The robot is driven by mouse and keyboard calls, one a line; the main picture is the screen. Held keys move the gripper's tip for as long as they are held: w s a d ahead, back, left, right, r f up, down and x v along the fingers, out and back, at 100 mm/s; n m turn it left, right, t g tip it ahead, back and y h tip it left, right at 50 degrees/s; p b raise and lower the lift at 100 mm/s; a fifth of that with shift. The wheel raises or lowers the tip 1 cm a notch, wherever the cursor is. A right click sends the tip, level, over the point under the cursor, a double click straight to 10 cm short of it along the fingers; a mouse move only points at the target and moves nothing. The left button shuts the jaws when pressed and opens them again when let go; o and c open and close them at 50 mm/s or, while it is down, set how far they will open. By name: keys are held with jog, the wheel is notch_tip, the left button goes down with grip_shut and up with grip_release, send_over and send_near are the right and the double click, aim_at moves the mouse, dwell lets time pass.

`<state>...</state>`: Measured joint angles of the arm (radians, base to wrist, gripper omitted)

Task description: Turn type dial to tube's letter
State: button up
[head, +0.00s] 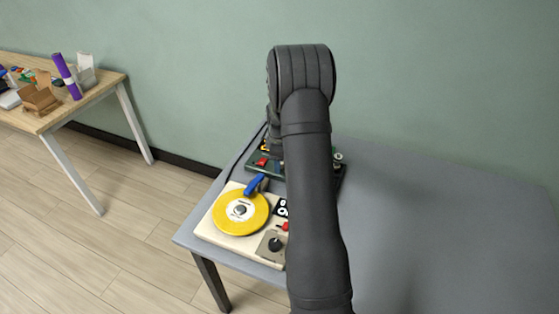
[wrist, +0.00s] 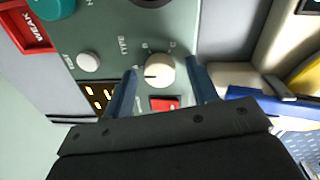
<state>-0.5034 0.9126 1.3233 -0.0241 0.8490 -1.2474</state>
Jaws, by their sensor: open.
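In the wrist view, the white type dial (wrist: 160,70) sits on a green tester panel (wrist: 185,22), with a TYPE label and small upside-down letters around it. A dark mark on the dial points left; the letter there is too small to read. My gripper (wrist: 162,72) is open, its blue fingers on either side of the dial; I cannot tell whether they touch it. In the head view, my arm hides the gripper and most of the dark green tester (head: 256,168). I cannot identify the tube or its letter.
A white button (wrist: 88,62), amber display (wrist: 97,96) and red square button (wrist: 164,104) are near the dial. A red WEAK tray (wrist: 28,36) is at left. A cream record player (head: 212,228) with a yellow record stands in front. The table's right side (head: 450,220) is clear.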

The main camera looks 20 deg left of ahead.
jog(key=c, duration=1)
jog(key=shift+o, duration=0.2)
